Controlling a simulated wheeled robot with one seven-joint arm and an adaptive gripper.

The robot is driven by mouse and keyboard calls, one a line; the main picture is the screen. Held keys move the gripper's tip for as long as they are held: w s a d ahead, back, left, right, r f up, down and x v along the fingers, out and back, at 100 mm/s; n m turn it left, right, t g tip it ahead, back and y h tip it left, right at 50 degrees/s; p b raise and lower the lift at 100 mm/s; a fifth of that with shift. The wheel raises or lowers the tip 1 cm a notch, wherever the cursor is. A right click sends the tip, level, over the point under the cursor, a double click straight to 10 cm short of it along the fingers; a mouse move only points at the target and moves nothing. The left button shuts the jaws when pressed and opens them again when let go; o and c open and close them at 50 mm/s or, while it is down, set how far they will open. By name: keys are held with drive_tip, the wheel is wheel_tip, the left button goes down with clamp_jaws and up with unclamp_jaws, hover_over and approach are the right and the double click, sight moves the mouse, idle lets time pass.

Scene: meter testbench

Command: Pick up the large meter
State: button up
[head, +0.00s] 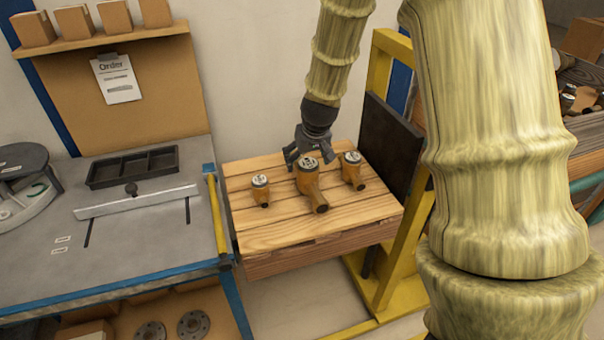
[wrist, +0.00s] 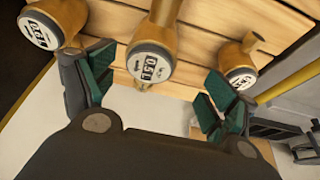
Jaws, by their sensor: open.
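The large meter (head: 308,184) is a brass-coloured body with a round dial on top. It stands upright in the middle of a row of three on a wooden slatted platform (head: 260,237). My gripper (head: 309,155) is open and empty, just behind and above the large meter. In the wrist view the large meter's dial (wrist: 150,63) lies between the spread green-padded fingers (wrist: 158,88). I cannot tell whether any finger touches it. A smaller meter (head: 261,190) stands to its left and another (head: 353,171) to its right; they show in the wrist view too.
A workbench (head: 150,245) with a black divided tray (head: 133,167) and a yellow edge rail (head: 219,220) stands left of the platform. A dark upright panel (head: 388,140) and a yellow frame (head: 393,262) stand at its right. The platform's front boards are clear.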

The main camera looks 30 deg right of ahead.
sight(307, 165)
drive_tip(key=x, duration=0.4)
drive_tip(key=shift+d+f+p, duration=0.3)
drive_tip(key=shift+f+p, duration=0.1)
drive_tip(key=shift+s+f, duration=0.1)
drive_tip(key=shift+f, duration=0.3)
drive_tip(key=f, duration=0.1)
drive_tip(key=d+f+p, duration=0.1)
drive_tip(key=f, duration=0.1)
drive_tip(key=shift+p+x, duration=0.35)
drive_tip(key=shift+x, duration=0.5)
drive_tip(key=shift+a, duration=0.1)
drive_tip(key=c, duration=1.9)
drive_tip(key=shift+w+r, duration=0.15)
drive_tip(key=shift+w, duration=0.1)
clamp_jaws()
